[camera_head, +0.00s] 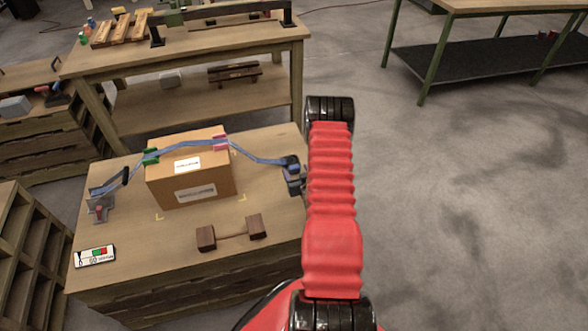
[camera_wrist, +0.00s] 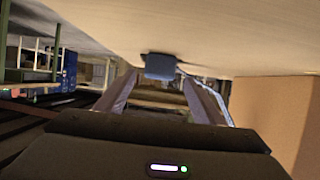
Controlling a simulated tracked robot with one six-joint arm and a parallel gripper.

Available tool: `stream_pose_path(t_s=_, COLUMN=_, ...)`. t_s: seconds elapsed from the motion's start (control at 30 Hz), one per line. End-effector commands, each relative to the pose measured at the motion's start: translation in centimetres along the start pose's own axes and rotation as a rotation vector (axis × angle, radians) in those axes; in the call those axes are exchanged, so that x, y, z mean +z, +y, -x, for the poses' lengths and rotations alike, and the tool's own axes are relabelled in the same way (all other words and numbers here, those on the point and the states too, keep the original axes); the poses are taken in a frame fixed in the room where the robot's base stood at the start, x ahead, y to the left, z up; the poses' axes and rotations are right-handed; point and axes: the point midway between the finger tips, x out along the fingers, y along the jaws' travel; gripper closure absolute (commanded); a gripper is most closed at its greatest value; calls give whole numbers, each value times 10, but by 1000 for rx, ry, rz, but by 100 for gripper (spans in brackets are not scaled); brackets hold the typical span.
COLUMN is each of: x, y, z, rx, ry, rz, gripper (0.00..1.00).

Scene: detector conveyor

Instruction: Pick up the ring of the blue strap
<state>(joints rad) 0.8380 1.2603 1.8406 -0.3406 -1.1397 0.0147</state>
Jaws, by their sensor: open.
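The blue strap (camera_head: 188,143) runs over a cardboard box (camera_head: 160,188) on the wooden table. It passes a green piece (camera_head: 151,156) and a pink piece (camera_head: 220,142) at the box's top edges. Its right end meets a small dark blue piece (camera_head: 290,162); I cannot make out a ring shape there. My gripper (camera_head: 296,184) is partly hidden by my red arm, close to that end. In the wrist view my gripper (camera_wrist: 162,92) is open, with a blue block-like piece (camera_wrist: 160,67) showing between and beyond the fingers. The strap (camera_wrist: 221,104) shows beside the right finger.
A metal bracket with a black handle (camera_head: 103,200) stands at the table's left. A brown wooden holder (camera_head: 230,233) and a white card (camera_head: 94,256) lie in front of the box. Other benches stand behind. Open floor (camera_head: 460,200) is at the right.

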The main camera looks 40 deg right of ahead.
Motion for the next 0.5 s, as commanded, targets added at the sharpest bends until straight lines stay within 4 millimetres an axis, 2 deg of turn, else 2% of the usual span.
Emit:
stream_pose_path(t_s=0.27, x=0, y=0, z=-1, rx=0, ry=0, rz=0, gripper=38)
stream_pose_path(t_s=0.5, x=2, y=1, z=-22, rx=0, ry=1, rz=0, gripper=38)
